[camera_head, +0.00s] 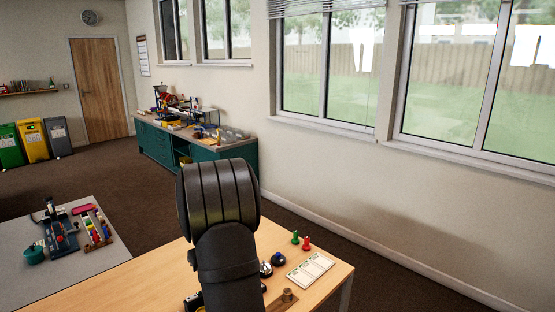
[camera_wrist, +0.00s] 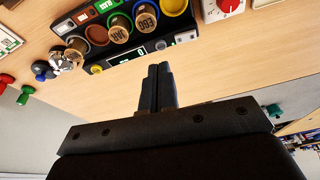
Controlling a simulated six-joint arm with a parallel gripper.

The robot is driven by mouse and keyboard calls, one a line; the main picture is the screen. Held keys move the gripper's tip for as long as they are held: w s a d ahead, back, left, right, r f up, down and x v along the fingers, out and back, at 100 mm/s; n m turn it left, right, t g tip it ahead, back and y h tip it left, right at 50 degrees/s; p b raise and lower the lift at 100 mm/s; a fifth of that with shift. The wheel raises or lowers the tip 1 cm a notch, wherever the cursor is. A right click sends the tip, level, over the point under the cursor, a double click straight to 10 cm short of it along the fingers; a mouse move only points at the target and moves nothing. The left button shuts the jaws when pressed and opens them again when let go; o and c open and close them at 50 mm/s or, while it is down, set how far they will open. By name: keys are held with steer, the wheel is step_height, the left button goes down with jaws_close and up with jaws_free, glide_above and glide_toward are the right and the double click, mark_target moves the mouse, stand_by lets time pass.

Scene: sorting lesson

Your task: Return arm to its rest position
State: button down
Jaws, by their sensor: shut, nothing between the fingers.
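My gripper (camera_wrist: 158,72) shows in the wrist view with its two dark fingers together and nothing between them. It is above the wooden table (camera_wrist: 235,75). In the head view my black arm stands up in front of the table (camera_head: 120,285) and hides much of its middle. The gripper's fingers cannot be made out in the head view.
In the wrist view, a sorting device (camera_wrist: 128,58) with several coloured round cups lies beyond the fingers. A red dial box (camera_wrist: 222,8) is beside it. Red and green pegs (camera_head: 306,243), a dark-blue knob (camera_head: 279,259) and a white card (camera_head: 311,270) lie right of my arm.

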steer(key=s+d+r+m, duration=0.2)
steer(key=s+d, duration=0.5)
steer(key=d, duration=0.3)
steer(key=s+d+r+m+g+h, duration=0.1)
steer(key=s+d+r+m, duration=0.2)
steer(key=s+d, duration=0.4)
steer(key=d, duration=0.3)
